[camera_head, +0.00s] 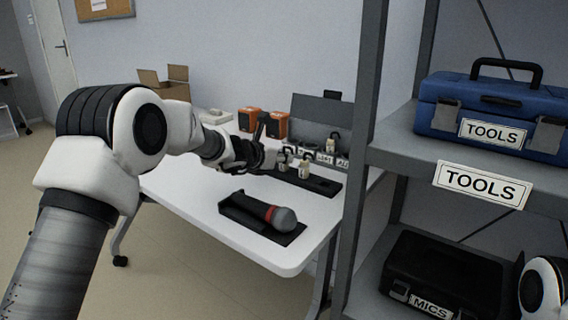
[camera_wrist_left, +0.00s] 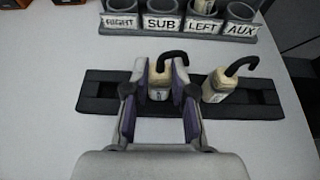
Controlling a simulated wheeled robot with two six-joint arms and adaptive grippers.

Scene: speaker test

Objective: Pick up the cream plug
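A cream plug (camera_wrist_left: 159,82) with a black hooked cable stands upright at the black holder strip (camera_wrist_left: 100,92) in the left wrist view. My left gripper (camera_wrist_left: 160,75) has one purple-padded finger on each side of it, and the pads appear to touch it. In the head view my left gripper (camera_head: 268,157) is over the table by the plugs, its fingers partly hidden. A second cream plug (camera_wrist_left: 215,87) stands on the strip just right of the gripper; it also shows in the head view (camera_head: 304,168). My right gripper is out of view.
Behind the strip is a rack with cups (camera_wrist_left: 180,22) labelled RIGHT, SUB, LEFT and AUX. A microphone (camera_head: 275,214) lies in a black cradle on the white table (camera_head: 180,195). Orange boxes (camera_head: 250,119) stand behind. A shelf post (camera_head: 360,150) rises close on the right.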

